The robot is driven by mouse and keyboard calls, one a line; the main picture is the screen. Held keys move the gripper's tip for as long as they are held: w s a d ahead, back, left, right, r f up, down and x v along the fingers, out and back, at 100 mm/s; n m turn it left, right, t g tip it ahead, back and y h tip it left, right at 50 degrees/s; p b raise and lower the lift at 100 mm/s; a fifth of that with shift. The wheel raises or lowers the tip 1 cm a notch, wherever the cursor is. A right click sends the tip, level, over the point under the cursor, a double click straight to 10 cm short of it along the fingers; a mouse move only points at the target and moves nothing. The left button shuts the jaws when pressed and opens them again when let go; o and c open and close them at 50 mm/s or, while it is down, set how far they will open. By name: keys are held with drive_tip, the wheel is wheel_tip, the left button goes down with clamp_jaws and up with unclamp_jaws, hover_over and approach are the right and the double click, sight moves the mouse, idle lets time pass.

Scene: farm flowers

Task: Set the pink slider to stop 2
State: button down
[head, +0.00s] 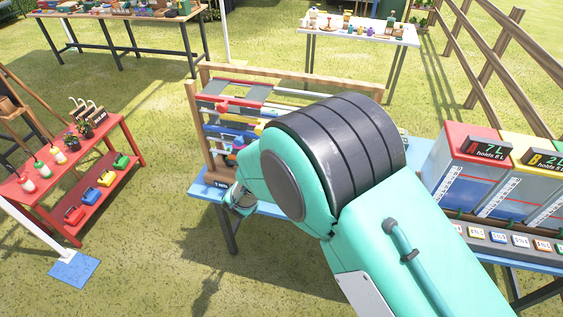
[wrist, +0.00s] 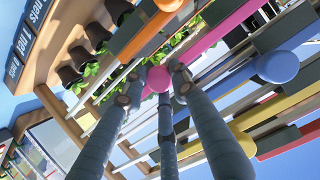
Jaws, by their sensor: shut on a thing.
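The pink slider's round knob (wrist: 158,79) sits between the fingers of my gripper (wrist: 153,86) in the wrist view, and the gripper is shut on it. Its pink rail (wrist: 226,27) runs up and to the right from the knob. I cannot tell which stop the knob is at. In the head view the wooden slider frame (head: 193,128) stands on a blue table; my arm covers much of it and hides the pink knob and fingertips.
An orange knob (wrist: 168,5), a blue knob (wrist: 278,66) and a yellow knob (wrist: 244,141) are on nearby rails. Dark pots with plants (wrist: 99,36) sit beside the rails. Coloured volume bins (head: 470,170) stand to the right; a red shelf (head: 125,140) stands at left.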

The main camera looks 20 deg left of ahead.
drive_tip(key=shift+s+a+f+p, duration=0.1)
drive_tip(key=shift+a+f+p, duration=0.1)
drive_tip(key=shift+a, duration=0.55)
drive_tip(key=shift+a+f+p, duration=0.1)
drive_tip(key=shift+a+p, duration=0.05)
drive_tip(key=shift+a, duration=0.55)
drive_tip(key=c, duration=1.4)
unclamp_jaws()
drive_tip(key=shift+r, duration=0.1)
drive_tip(key=shift+s+r, duration=0.1)
drive_tip(key=shift+r, duration=0.05)
drive_tip(key=v, duration=1.1)
drive_tip(key=shift+s+r, duration=0.15)
drive_tip(key=shift+s, duration=0.15)
drive_tip(key=shift+r, duration=0.1)
